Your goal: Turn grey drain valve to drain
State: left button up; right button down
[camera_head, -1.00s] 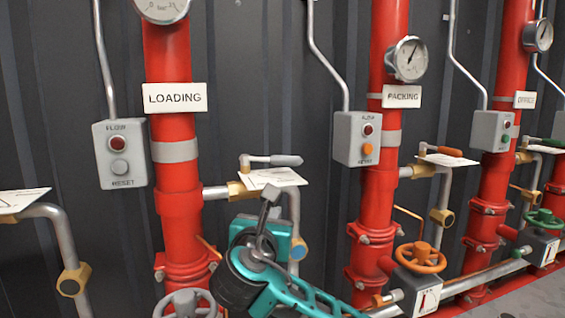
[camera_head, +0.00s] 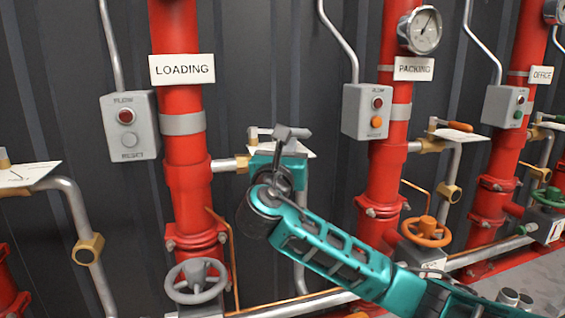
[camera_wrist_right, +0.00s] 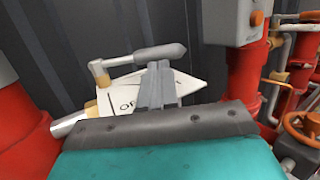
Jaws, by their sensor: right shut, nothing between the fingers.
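The grey drain valve's lever (camera_head: 299,132) sticks out to the right from its brass stem (camera_head: 253,134), beside the red LOADING pipe. In the right wrist view the grey lever (camera_wrist_right: 160,53) lies across the top, over a white card (camera_wrist_right: 190,92) with partly hidden lettering. My right gripper (camera_head: 283,150) is at the lever, overlapping it in the head view. In the wrist view its fingers (camera_wrist_right: 158,75) are shut with nothing between them, their tips just below the lever's middle. I cannot tell whether they touch it. My left gripper is not in view.
A grey control box (camera_head: 131,138) hangs left of the LOADING pipe (camera_head: 183,155). A grey handwheel (camera_head: 195,281) sits low on that pipe. The PACKING pipe (camera_head: 385,165) with an orange handwheel (camera_head: 426,231) stands to the right. A thin copper pipe (camera_head: 232,262) runs below the valve.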

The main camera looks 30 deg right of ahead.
jog(key=x, duration=0.2)
jog(key=shift+w+d, duration=0.2)
